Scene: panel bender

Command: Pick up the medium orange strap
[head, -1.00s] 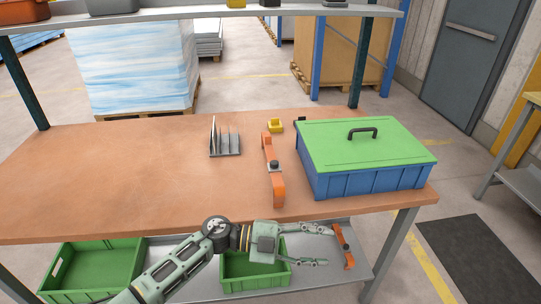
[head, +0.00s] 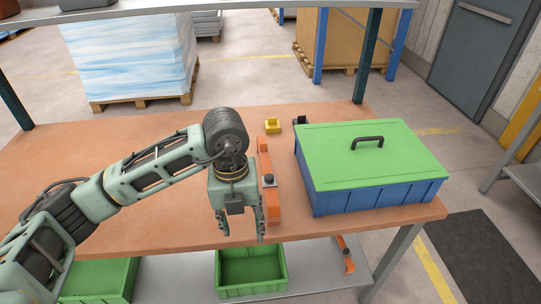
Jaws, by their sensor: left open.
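The orange strap (head: 271,203) lies on the brown tabletop, running from back to front, with a dark knob near its middle. A second, smaller-looking orange strap (head: 345,252) is on the lower shelf to the right; the table edge may hide part of it. My left gripper (head: 242,230) is open and empty, pointing down over the front of the table, just left of the tabletop strap. I cannot tell whether a finger touches it. My right gripper is not in view.
A blue box with a green lid (head: 370,155) stands right of the tabletop strap. A small yellow item (head: 272,125) lies behind it. Green bins (head: 252,292) stand on the lower shelf (head: 320,275). The left tabletop (head: 150,225) is clear around my arm.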

